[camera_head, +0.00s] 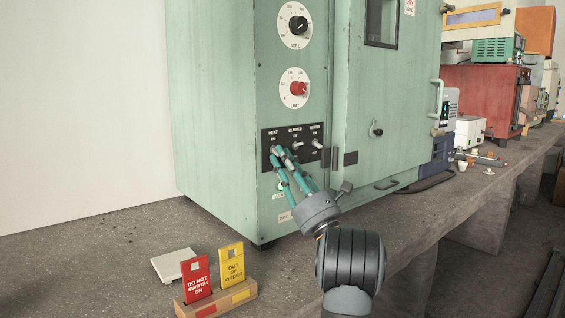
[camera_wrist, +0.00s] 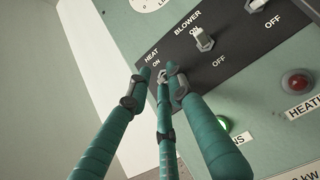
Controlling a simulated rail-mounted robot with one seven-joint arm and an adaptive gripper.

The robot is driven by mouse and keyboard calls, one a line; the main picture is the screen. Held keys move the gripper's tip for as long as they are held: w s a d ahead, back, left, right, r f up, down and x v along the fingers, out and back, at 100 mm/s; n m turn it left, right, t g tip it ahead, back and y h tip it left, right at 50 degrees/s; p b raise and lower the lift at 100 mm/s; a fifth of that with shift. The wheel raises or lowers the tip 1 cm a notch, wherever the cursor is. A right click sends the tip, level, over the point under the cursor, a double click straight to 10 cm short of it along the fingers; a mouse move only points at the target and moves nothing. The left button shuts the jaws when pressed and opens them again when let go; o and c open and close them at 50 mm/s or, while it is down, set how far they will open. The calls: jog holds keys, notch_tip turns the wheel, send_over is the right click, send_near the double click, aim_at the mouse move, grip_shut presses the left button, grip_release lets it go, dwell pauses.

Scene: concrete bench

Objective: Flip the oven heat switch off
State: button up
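The oven (camera_head: 222,100) is a pale green cabinet with a black switch panel (camera_head: 308,134) on its front. The heat switch (camera_wrist: 162,75) is a small metal toggle under the HEAT and ON labels, mostly hidden by my fingers in the wrist view; its position is not clear. My gripper (camera_head: 280,154) reaches up to the panel, its teal fingers converging at the heat switch. In the wrist view my gripper (camera_wrist: 160,76) has its fingertips close around the toggle, with a narrow gap between them. I cannot tell whether they touch or grip it.
The blower switch (camera_head: 298,145) and boost switch (camera_head: 317,143) sit just right of my fingers. A red lamp (camera_wrist: 297,82) and green lamp (camera_wrist: 223,123) are below the panel. Red (camera_head: 196,278) and yellow (camera_head: 230,265) signs stand on the bench at front left.

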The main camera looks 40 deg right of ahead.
jog(key=shift+o, duration=0.9)
jog(key=shift+f, duration=0.15)
jog(key=shift+w, duration=0.1)
